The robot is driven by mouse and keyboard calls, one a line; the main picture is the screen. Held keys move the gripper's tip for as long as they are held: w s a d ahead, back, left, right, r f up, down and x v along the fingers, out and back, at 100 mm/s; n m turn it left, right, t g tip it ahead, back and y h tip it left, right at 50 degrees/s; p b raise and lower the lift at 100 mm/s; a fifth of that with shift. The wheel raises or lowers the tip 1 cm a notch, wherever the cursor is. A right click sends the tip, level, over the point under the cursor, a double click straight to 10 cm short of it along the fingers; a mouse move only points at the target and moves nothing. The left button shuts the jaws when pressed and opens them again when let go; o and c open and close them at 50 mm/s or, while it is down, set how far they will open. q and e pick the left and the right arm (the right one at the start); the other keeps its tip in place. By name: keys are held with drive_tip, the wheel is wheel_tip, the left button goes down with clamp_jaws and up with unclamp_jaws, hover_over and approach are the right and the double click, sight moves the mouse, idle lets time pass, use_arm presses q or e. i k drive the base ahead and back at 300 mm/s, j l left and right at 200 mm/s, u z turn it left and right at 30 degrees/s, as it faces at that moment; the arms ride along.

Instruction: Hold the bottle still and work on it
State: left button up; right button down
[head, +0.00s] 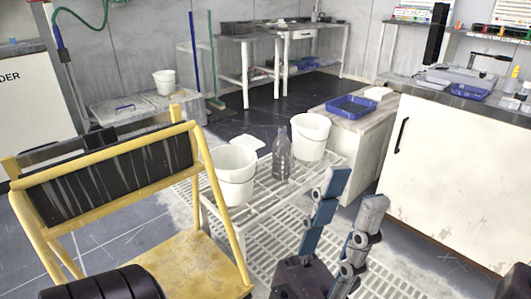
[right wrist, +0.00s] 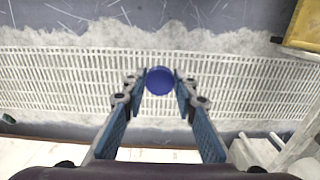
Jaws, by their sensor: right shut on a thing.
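A grey see-through bottle (head: 281,157) stands upright on a white slatted rack (head: 262,192), between two white buckets. My left gripper (head: 353,192) is in front and to the right of the bottle, apart from it. Its two blue-padded fingers are spread with nothing seen between them. My right gripper (right wrist: 160,88) shows in the right wrist view, shut on a round blue thing (right wrist: 160,80) at its fingertips. Only the top of the blue thing shows, so I cannot tell whether it is a cap alone or has a body below. I cannot make out the right gripper in the head view.
One white bucket (head: 236,176) is left of the bottle, another (head: 310,136) right behind it. A yellow chair (head: 205,262) fills the left front. A blue tray (head: 351,107) lies on a low bench behind. A white cabinet (head: 450,170) stands at the right.

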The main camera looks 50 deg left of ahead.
sight(281, 146)
drive_tip(key=i+u, duration=0.35)
drive_tip(key=i+l+u, duration=0.1)
drive_tip(key=i+u, duration=0.25)
drive_tip(key=i+l+u, duration=0.15)
drive_tip(key=i+u, duration=0.2)
drive_tip(key=u, duration=1.65)
drive_tip(key=i+u, duration=0.1)
drive_tip(key=i, duration=0.4)
drive_tip(key=l, duration=0.1)
drive_tip(key=i+z, duration=0.05)
